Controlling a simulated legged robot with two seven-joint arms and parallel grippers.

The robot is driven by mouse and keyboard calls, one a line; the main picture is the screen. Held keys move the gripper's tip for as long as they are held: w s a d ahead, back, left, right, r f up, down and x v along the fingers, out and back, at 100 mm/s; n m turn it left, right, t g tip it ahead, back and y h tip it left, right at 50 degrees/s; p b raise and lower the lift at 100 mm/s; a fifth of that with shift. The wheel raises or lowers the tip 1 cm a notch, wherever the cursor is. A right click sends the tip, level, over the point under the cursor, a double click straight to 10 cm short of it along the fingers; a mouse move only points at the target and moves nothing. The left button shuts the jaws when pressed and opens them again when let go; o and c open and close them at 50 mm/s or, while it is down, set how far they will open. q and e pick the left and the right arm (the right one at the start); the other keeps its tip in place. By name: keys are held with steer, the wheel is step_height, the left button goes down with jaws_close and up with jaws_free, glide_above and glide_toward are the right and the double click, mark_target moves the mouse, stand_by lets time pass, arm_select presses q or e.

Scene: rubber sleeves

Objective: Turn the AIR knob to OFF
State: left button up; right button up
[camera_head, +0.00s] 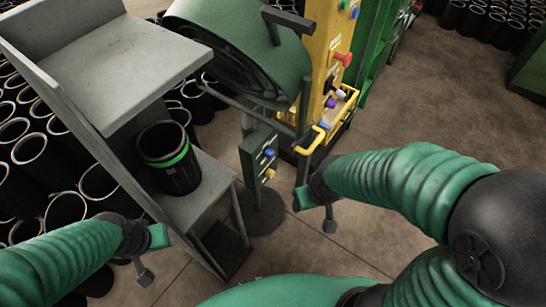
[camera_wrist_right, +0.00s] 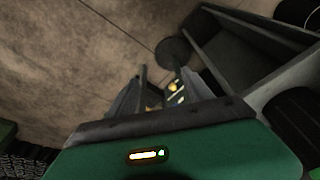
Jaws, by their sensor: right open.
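No label reading AIR is legible, so I cannot tell which knob it is. A yellow panel (camera_head: 328,55) stands at the top centre, with a red knob (camera_head: 343,59) and a purple knob (camera_head: 331,103) on it. A dark control box (camera_head: 259,160) on a stand carries a blue knob (camera_head: 269,153) and a yellow one (camera_head: 270,174). My right gripper (camera_head: 320,212) is open and empty, to the right of and apart from this box. In the right wrist view its fingers (camera_wrist_right: 162,90) frame small lit parts. My left gripper (camera_head: 150,258) hovers at lower left; its opening is unclear.
A grey shelf stand (camera_head: 130,60) holds a black sleeve with a green band (camera_head: 170,160) on its lower shelf. Many black sleeves (camera_head: 30,150) crowd the left. A yellow rail (camera_head: 312,145) juts from the machine.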

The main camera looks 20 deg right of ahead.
steer(key=s+b+x, duration=0.2)
steer(key=b+x, duration=0.6)
steer(key=x, duration=0.1)
steer(key=s+f+b+x, duration=0.1)
steer(key=s+b+x, duration=0.1)
steer(key=b+x, duration=0.6)
steer(key=n+t+y+b, duration=0.7)
steer(key=t+y+b, duration=0.45)
steer(key=b, duration=0.25)
glide_toward(273, 156)
steer(key=shift+n+h, duration=0.25)
steer(key=shift+n, duration=0.05)
steer(key=b+x, duration=0.5)
steer(key=x, duration=0.5)
steer(key=shift+b, duration=0.3)
steer(key=shift+c, duration=0.2)
